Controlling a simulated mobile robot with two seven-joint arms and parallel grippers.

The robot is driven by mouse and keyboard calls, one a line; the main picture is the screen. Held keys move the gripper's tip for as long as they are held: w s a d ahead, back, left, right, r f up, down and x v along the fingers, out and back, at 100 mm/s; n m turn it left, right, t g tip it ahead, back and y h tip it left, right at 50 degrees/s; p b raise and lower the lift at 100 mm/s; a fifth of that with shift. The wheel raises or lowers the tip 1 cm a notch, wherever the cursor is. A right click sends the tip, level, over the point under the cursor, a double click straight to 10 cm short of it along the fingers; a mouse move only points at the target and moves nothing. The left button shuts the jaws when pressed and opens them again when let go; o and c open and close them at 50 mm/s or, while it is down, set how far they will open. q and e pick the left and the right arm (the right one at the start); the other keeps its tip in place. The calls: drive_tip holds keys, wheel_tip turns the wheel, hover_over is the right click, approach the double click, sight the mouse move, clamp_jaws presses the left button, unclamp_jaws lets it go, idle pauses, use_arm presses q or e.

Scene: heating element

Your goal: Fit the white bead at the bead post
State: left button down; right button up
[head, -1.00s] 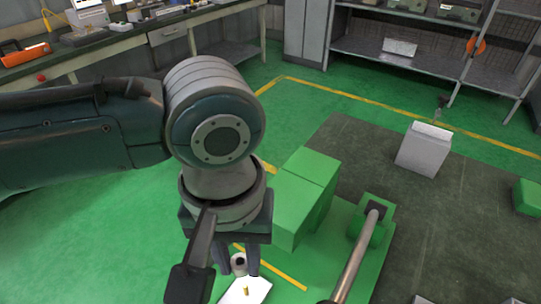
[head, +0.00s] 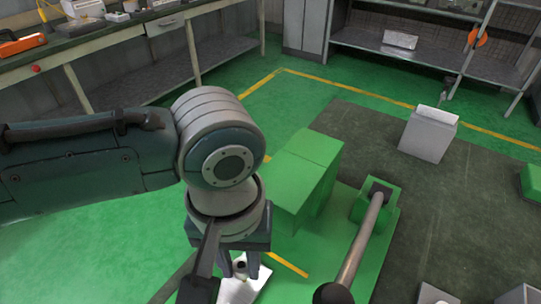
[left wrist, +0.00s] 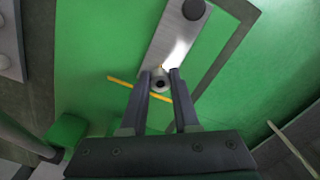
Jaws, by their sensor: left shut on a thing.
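My left gripper (head: 240,266) is shut on the white bead (head: 240,269), a small pale ring with a dark hole. In the left wrist view the bead (left wrist: 160,82) sits between the two fingertips, its hole facing the camera. The pale plate (head: 236,291) lies below the gripper; in the left wrist view the plate (left wrist: 178,40) runs up and right from the bead. A tiny yellow spot, perhaps the bead post (left wrist: 162,67), shows at the bead's far edge. The rest of the post is hidden, and I cannot tell whether the bead touches it. My right gripper is not in view.
A green block (head: 305,170) stands on the green base right of my left gripper. A metal lever (head: 362,240) with a dark knob (head: 332,293) leans nearby. A white box (head: 427,137) stands farther right. A round dark piece (left wrist: 194,9) sits on the plate's far end.

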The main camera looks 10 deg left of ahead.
sight(244, 284)
use_arm(q)
drive_tip(key=shift+p, duration=0.9)
idle(1.4)
drive_tip(key=shift+f+b, duration=1.05)
drive_tip(key=shift+f, duration=0.5)
drive_tip(key=c, duration=0.6)
unclamp_jaws()
wheel_tip(244, 284, up, 10)
drive_tip(key=p, duration=0.2)
drive_tip(key=shift+p, duration=0.4)
drive_tip(key=shift+d, duration=0.1)
